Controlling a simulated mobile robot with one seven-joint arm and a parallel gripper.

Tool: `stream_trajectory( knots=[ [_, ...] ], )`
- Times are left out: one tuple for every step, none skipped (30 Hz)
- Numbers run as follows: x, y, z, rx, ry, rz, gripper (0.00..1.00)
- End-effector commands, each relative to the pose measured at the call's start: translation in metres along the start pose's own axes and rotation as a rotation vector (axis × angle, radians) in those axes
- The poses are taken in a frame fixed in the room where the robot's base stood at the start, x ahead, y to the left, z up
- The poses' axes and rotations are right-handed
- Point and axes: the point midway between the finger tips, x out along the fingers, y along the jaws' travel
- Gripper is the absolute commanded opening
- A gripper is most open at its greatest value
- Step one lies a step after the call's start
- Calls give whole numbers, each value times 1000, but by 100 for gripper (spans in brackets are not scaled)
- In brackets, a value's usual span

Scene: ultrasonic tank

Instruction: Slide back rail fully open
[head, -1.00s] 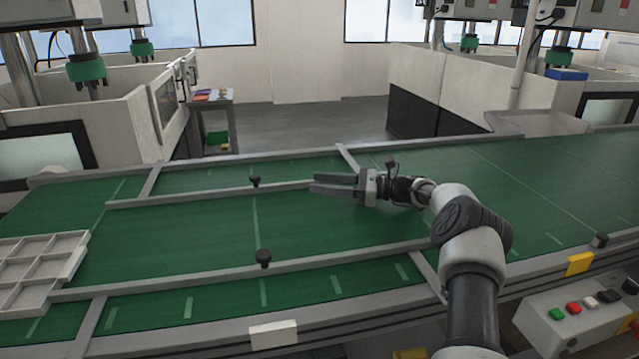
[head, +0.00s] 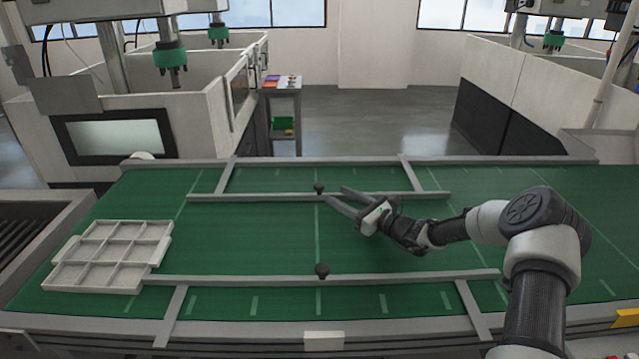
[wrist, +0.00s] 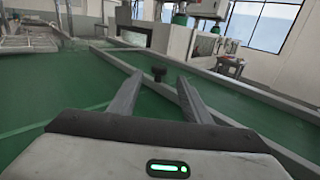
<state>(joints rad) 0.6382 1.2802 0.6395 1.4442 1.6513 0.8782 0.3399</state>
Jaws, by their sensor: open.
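The back rail (head: 255,196) is a grey bar lying across the far part of the green belt. A black knob (head: 319,188) stands on it near its middle. My gripper (head: 335,193) is open and empty, just right of the knob, its fingers pointing back and left. In the wrist view the knob (wrist: 159,73) shows in the gap between the two fingertips (wrist: 160,78). I cannot tell whether it is between the fingers or just beyond them. The back rail (wrist: 177,94) runs diagonally there, partly hidden by the right finger.
A front rail (head: 400,278) with its own black knob (head: 321,271) crosses the near belt. A white compartment tray (head: 82,286) lies at the left. Grey cross bars (head: 228,172) run from the belt's edges to the rails. The belt between the rails is mostly clear.

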Motion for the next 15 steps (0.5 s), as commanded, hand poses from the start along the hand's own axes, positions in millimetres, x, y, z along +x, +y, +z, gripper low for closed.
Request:
stream_trajectory(
  knots=[
    [12, 2, 0, 1, -1, 3, 44],
    [19, 2, 0, 0, -2, 4, 44],
    [27, 2, 0, -1, -2, 4, 44],
    [34, 2, 0, -1, -2, 4, 44],
    [39, 2, 0, -1, -2, 3, 44],
    [48, 2, 0, -1, -2, 4, 44],
    [53, 1, 0, 0, -2, 3, 44],
    [58, 2, 1, -1, -3, 4, 44],
    [65, 2, 0, -1, -2, 3, 44],
    [69, 1, 0, -1, -2, 2, 44],
    [74, 1, 0, 0, -1, 3, 44],
    [78, 1, 0, -1, -1, 2, 44],
    [81, 1, 0, -1, -1, 2, 44],
    [84, 1, 0, -1, -2, 2, 44],
    [87, 0, 0, 0, -1, 2, 44]
  ],
)
